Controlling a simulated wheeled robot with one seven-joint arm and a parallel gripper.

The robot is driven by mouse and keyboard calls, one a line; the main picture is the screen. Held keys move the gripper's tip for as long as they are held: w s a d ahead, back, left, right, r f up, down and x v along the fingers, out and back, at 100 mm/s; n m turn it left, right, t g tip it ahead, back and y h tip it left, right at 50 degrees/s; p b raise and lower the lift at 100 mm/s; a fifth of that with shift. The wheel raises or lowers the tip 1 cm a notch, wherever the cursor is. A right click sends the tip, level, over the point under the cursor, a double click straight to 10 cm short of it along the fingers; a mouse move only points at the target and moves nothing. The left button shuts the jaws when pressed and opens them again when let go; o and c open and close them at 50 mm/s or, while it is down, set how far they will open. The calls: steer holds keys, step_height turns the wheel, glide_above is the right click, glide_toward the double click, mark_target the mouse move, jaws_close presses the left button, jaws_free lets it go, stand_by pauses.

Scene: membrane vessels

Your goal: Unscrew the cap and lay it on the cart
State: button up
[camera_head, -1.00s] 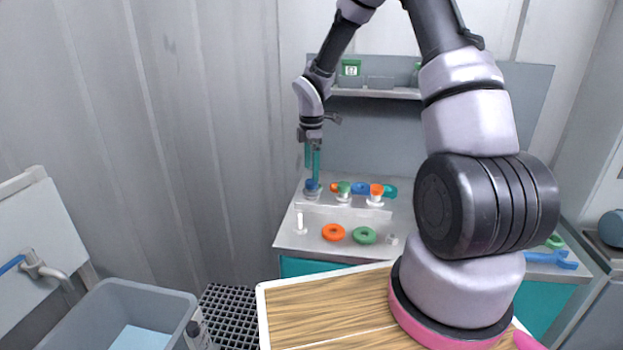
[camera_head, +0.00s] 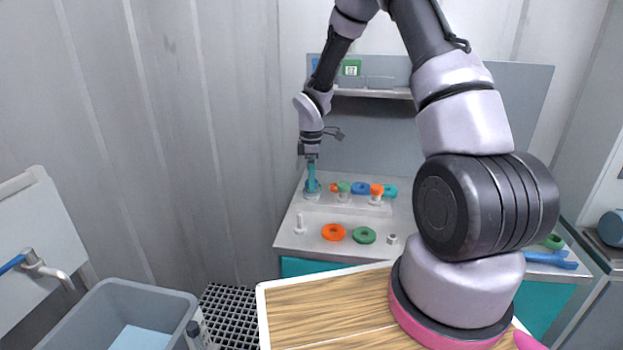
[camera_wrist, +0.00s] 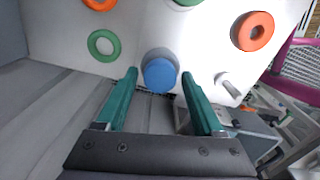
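The blue cap (camera_head: 317,186) is at the left end of a row of fittings on the grey-topped cart (camera_head: 292,240). It looks round from above in the wrist view (camera_wrist: 160,75). My gripper (camera_head: 311,184) points down at it, its teal fingers overlapping in the head view. In the wrist view my gripper (camera_wrist: 159,76) is open, with one fingertip on each side of the cap and visible gaps between. What is under the cap is hidden.
Orange (camera_head: 333,232) and green (camera_head: 364,235) rings, a white post (camera_head: 300,223) and a small nut (camera_head: 391,239) lie or stand on the cart's front. Orange and green-topped fittings (camera_head: 376,193) stand right of the cap. A shelf (camera_head: 372,92) hangs behind.

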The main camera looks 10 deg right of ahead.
jaws_close()
steer(key=n, duration=1.1)
steer(key=shift+n, duration=0.3)
steer(key=n, duration=0.4)
steer(key=shift+r, duration=3.6)
